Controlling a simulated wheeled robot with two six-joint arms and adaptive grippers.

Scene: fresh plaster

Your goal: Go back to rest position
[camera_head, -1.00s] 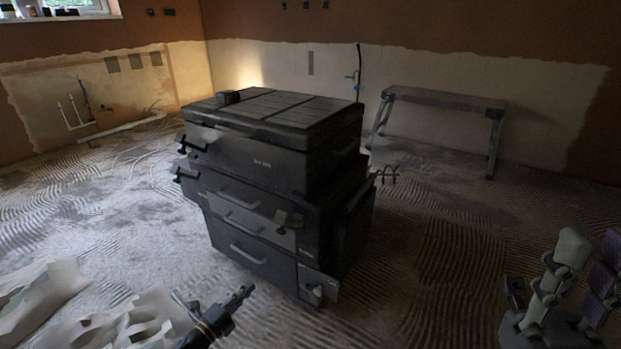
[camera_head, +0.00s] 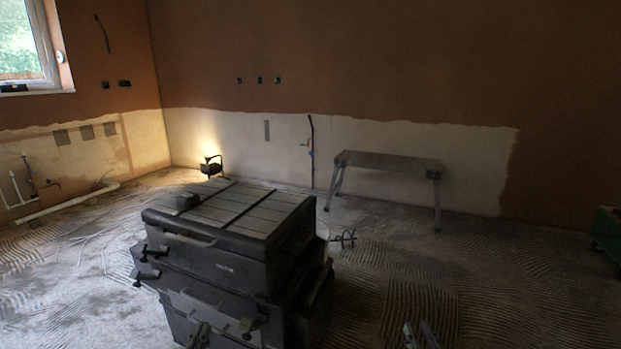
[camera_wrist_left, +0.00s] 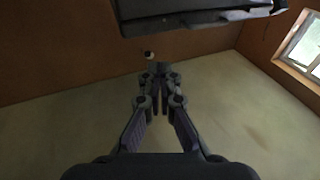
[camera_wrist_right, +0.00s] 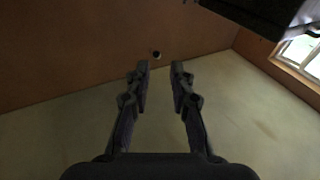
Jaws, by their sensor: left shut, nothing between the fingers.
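My left gripper (camera_head: 198,336) shows only as a small tip at the bottom edge of the head view, in front of the black tool chest (camera_head: 232,268). In the left wrist view its fingers (camera_wrist_left: 160,100) are together with nothing between them. My right gripper (camera_head: 421,335) shows as two fingertips at the bottom edge, right of the chest. In the right wrist view its fingers (camera_wrist_right: 160,75) stand apart and empty. My arms are mostly out of the head view.
The stacked tool chest stands close in front of me. A work bench (camera_head: 388,163) stands by the back wall, and a lit lamp (camera_head: 211,166) is left of it. A green object (camera_head: 607,232) is at the right edge. The ridged floor (camera_head: 500,270) on the right is clear.

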